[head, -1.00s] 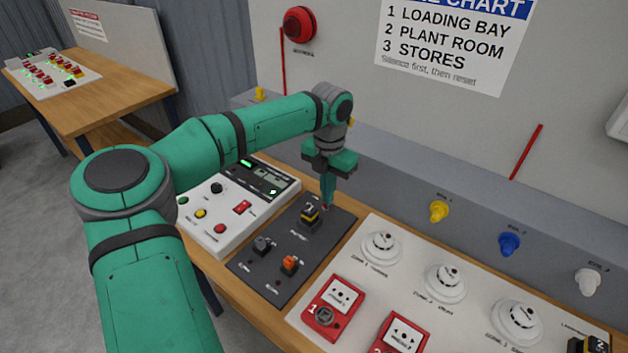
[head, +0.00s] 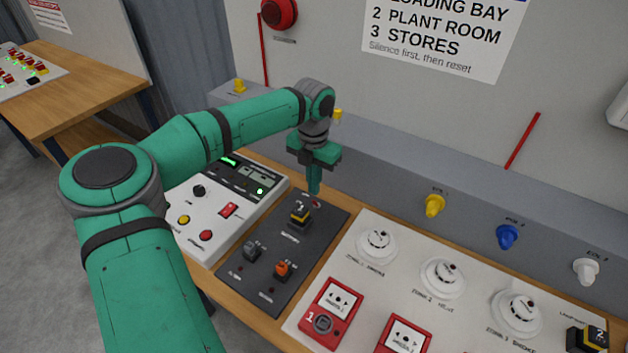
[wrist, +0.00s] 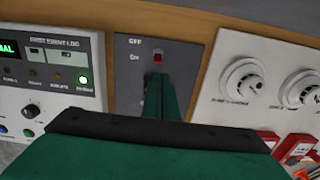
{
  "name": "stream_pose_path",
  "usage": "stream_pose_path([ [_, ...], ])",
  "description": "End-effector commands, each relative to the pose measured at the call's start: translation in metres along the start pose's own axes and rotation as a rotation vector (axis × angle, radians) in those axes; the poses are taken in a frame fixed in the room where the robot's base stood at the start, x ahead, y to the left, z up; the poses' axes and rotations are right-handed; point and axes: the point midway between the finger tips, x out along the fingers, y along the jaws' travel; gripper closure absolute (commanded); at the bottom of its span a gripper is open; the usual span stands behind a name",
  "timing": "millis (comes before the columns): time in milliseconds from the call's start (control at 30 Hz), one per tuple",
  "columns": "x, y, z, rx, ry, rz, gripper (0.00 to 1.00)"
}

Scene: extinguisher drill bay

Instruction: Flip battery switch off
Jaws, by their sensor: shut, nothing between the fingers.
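The battery switch (head: 300,217) is a black block with a yellow band on the dark panel (head: 322,232), above the label BATTERY. A small red part (head: 316,204) sits just behind it. In the wrist view the red part (wrist: 158,58) shows beside the printed words OFF and ON. I cannot tell which position the switch is in. My gripper (head: 314,190) is shut and empty, pointing down just above and behind the switch, apart from it in the head view. In the wrist view my gripper (wrist: 158,82) hides the switch and most of the panel.
A grey and an orange switch (head: 283,270) stand nearer on the panel. A white control unit (head: 228,205) with a lit green lamp is to the left. Detectors (head: 377,243) and red call points (head: 331,305) are to the right. The wall ledge rises behind.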

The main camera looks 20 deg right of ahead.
Motion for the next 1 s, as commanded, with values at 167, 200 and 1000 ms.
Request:
stream_pose_path([
  [167,0.033,0.005,-0.004,-0.01,0.002,-0.002,1.0],
  [200,0.038,0.005,-0.004,-0.009,0.002,-0.002,1.0],
  [1000,0.066,0.003,-0.001,-0.006,0.01,0.001,1.0],
])
